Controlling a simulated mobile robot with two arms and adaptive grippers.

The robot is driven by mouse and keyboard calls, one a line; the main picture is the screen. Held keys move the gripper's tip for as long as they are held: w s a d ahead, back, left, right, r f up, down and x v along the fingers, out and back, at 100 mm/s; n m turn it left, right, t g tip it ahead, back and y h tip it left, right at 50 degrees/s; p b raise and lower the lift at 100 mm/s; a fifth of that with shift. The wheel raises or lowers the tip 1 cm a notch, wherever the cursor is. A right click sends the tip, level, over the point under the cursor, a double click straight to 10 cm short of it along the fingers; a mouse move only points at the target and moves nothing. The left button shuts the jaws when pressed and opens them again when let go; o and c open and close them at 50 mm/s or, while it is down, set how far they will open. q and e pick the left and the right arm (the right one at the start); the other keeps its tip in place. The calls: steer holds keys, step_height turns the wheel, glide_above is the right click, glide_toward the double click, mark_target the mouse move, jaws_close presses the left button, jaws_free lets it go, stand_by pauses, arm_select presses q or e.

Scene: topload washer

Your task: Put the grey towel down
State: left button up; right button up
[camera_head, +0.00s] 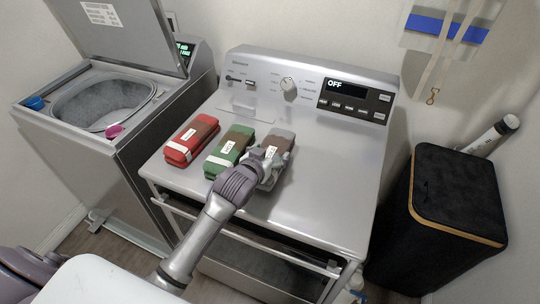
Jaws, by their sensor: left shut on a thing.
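The grey towel (281,139), folded with a brown band and a white label, is on the top of the silver dryer, at the right end of a row of folded towels. My left gripper (262,163) reaches in over the front edge and is shut on the near part of the grey towel. The gripper hides part of the towel, so I cannot tell whether the towel rests fully on the surface. My right gripper is not in view.
A green towel (222,160) lies close on the left, then a red towel (184,148). The dryer top (335,170) is clear on the right. An open topload washer (75,140) stands left. A black hamper (455,185) stands right.

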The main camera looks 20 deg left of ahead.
arm_select(q)
steer(key=shift+f, duration=1.05)
steer(key=o, duration=1.1)
steer(key=shift+r, duration=0.1)
